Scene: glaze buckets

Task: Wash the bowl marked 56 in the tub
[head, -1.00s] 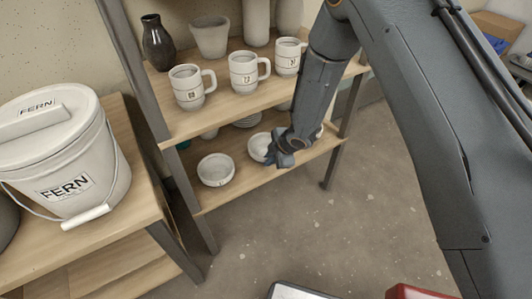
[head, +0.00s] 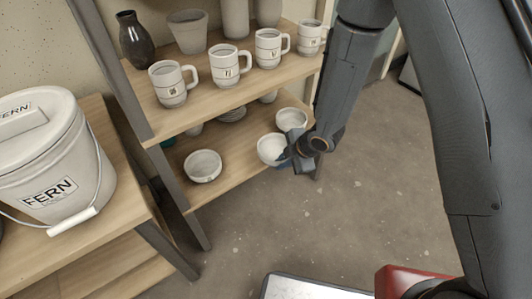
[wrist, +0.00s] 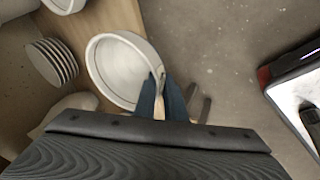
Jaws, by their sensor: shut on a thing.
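My gripper (head: 292,156) is shut on the rim of a white bowl (head: 271,149) at the front edge of the lower shelf. In the wrist view the fingers (wrist: 161,98) pinch the near right rim of this bowl (wrist: 115,68), which looks empty and partly overhangs the floor. I cannot tell whether it still touches the shelf. A second white bowl (head: 203,166) stands to the left on the lower shelf, and a third (head: 291,119) stands behind the held one. No number on any bowl is readable. The tub is not clearly in view.
Marked mugs (head: 230,65) line the upper shelf (head: 205,103) above the bowls. Stacked plates (wrist: 52,62) sit deeper on the lower shelf. A lidded bucket labelled FERN (head: 50,150) stands on a table at left. Open floor (head: 330,215) lies in front of the shelf.

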